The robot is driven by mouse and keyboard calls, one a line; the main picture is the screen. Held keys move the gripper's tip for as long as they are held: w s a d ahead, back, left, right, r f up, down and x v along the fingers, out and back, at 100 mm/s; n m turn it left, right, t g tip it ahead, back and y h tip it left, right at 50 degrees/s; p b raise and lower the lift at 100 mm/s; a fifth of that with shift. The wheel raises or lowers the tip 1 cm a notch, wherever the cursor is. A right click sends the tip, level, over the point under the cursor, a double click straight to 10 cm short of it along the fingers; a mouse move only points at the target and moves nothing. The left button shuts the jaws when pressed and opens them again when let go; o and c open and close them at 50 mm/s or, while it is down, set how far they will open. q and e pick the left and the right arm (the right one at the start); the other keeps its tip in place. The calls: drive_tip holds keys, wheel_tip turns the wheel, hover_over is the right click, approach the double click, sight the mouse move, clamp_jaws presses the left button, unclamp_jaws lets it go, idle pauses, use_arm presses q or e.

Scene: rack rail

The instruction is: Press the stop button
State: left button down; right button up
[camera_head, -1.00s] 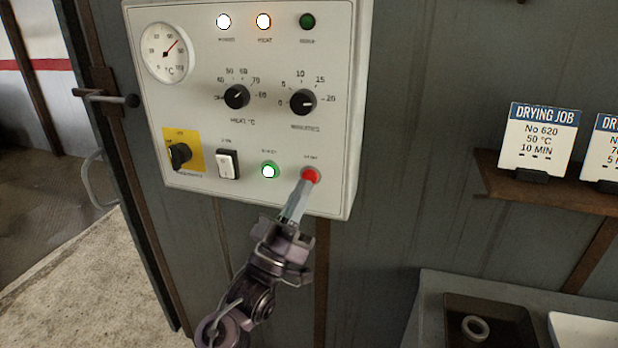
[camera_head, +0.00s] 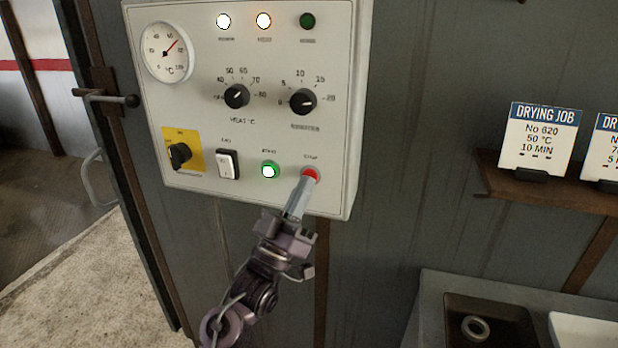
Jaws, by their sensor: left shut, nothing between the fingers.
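The red stop button (camera_head: 311,174) is at the lower right of the white control panel (camera_head: 200,100), right of the lit green start button (camera_head: 269,170). My left gripper (camera_head: 304,186) is shut and empty. Its fingertips lie over the lower part of the stop button in the picture; I cannot tell whether they touch it. The button's upper part still shows red. Two lamps at the panel's top are lit, one white (camera_head: 223,21) and one orange-rimmed (camera_head: 263,21); the green lamp (camera_head: 307,21) is dark. My right gripper is not in view.
Two black knobs (camera_head: 303,101) sit above the buttons. A white rocker switch (camera_head: 227,164) and a yellow-backed rotary switch (camera_head: 180,156) are to the left. A drying job card (camera_head: 538,140) stands on a shelf at right. A dark tray with a ring (camera_head: 475,328) is below.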

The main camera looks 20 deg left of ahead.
use_arm(q)
drive_tip(key=shift+w, duration=0.25)
drive_tip(key=shift+s, duration=0.2)
idle(0.4)
drive_tip(key=shift+s, duration=0.65)
drive_tip(key=s+p, duration=0.1)
drive_tip(key=s, duration=0.4)
drive_tip(key=shift+a, duration=0.1)
idle(0.5)
